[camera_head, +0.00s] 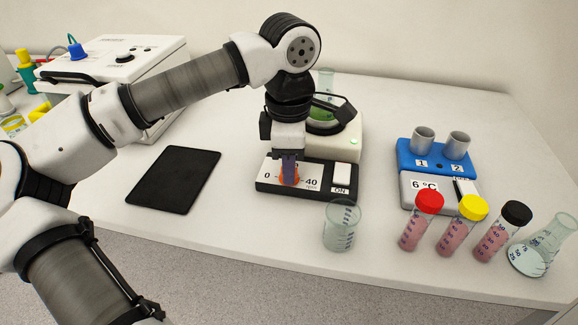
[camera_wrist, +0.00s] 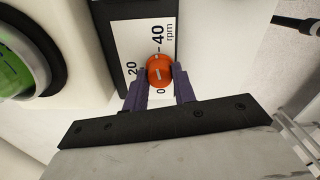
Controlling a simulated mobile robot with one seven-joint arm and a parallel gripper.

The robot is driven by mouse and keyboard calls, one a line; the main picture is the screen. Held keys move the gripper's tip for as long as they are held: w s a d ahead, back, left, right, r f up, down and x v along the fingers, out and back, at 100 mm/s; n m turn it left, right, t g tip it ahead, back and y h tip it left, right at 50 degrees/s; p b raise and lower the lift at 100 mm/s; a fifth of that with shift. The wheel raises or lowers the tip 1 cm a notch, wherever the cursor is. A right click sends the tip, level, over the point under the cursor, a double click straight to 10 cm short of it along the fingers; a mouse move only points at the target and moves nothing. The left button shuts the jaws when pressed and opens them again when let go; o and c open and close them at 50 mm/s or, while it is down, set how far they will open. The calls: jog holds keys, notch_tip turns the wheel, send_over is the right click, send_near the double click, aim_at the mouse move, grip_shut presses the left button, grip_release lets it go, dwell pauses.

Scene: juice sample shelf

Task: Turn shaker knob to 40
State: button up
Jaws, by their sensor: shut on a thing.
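The shaker (camera_head: 308,182) stands mid-table, with a white front panel marked 0 and 40 rpm and an ON switch (camera_head: 341,177). Its orange knob (camera_head: 289,180) is partly hidden behind my fingers in the head view. My gripper (camera_head: 290,168) points down at the panel, its purple fingers shut on the knob. In the wrist view the fingers (camera_wrist: 160,78) sit on both sides of the orange knob (camera_wrist: 159,65). The scale (camera_wrist: 134,50) shows 0, 20 and 40. A short white mark shows on the knob, but I cannot tell its exact reading.
A green-topped vessel (camera_head: 323,114) sits on the shaker behind my gripper. An empty beaker (camera_head: 341,228) stands close in front. Capped tubes (camera_head: 421,222), a flask (camera_head: 540,246) and a blue block with cups (camera_head: 407,158) are at right. A black tablet (camera_head: 173,179) lies left.

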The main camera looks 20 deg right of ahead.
jog(key=shift+m, duration=1)
jog(key=shift+b, duration=0.3)
jog(key=o, duration=1)
notch_tip(320, 180, up, 14)
jog(key=shift+f, duration=0.1)
